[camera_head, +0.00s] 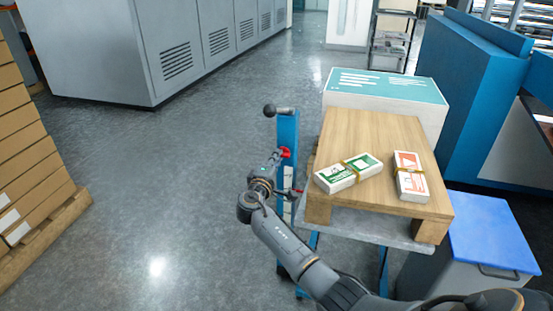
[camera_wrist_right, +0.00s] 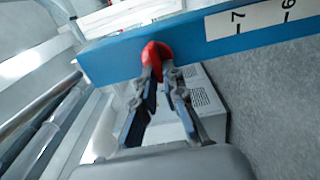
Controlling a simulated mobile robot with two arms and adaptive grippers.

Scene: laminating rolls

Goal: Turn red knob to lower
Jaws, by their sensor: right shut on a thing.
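A red knob (camera_head: 285,152) is on the blue upright post (camera_head: 288,128) at the side of the lift table. It also shows in the right wrist view (camera_wrist_right: 156,54), against the blue post (camera_wrist_right: 120,54) beside a white scale strip (camera_wrist_right: 258,15) marked 7 and 6. My right gripper (camera_head: 279,155) is at the knob. In the right wrist view its two fingers (camera_wrist_right: 157,72) are closed on the knob from either side. My left gripper is not in view.
A wooden pallet (camera_head: 376,125) on the lift table carries two banded card stacks, one green-printed (camera_head: 347,173), one red-printed (camera_head: 410,176). A blue-lidded bin (camera_head: 492,232) stands at right. Stacked boxes (camera_head: 25,150) stand at left. Floor between is clear.

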